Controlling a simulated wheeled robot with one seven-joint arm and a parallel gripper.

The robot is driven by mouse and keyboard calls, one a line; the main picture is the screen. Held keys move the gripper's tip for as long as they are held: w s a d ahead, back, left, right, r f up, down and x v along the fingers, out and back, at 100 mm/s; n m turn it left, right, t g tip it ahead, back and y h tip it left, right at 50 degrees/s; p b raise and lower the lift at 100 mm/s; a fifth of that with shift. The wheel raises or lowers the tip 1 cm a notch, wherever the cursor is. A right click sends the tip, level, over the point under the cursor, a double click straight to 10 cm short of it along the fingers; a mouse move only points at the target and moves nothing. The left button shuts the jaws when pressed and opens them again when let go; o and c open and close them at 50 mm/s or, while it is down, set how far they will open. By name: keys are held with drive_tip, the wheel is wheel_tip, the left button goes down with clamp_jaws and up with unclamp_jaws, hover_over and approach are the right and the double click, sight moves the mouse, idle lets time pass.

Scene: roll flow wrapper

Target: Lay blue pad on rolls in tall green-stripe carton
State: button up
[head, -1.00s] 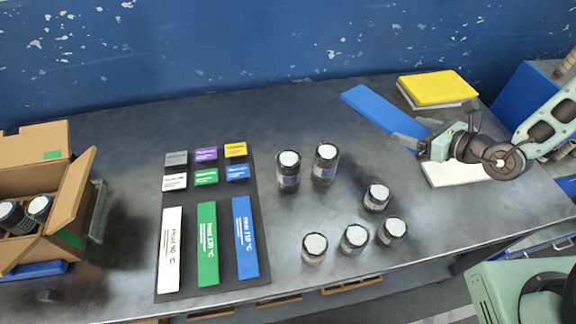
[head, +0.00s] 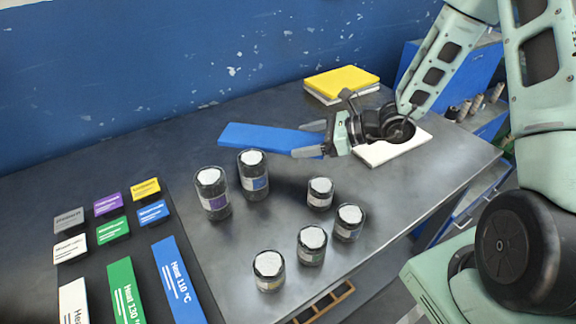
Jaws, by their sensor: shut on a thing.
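The blue pad (head: 258,138) is a long flat strip at the back of the table, left of the yellow pads. My gripper (head: 310,140) is shut on its right end, one finger on the far side and one on the near side. The pad looks about level; I cannot tell whether it is lifted off the table. The tall green-stripe carton is outside the current view.
Several dark rolls with white tops (head: 253,172) stand in front of the pad. Label cards (head: 112,230) lie at left.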

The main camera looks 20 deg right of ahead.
sight(305, 170)
wheel_tip(305, 170, down, 8)
drive_tip(key=shift+r, duration=0.1)
idle(0.4)
drive_tip(key=shift+f, duration=0.25)
drive_tip(key=o, duration=1)
drive_tip(key=shift+r, duration=0.1)
drive_tip(key=shift+c, duration=0.2)
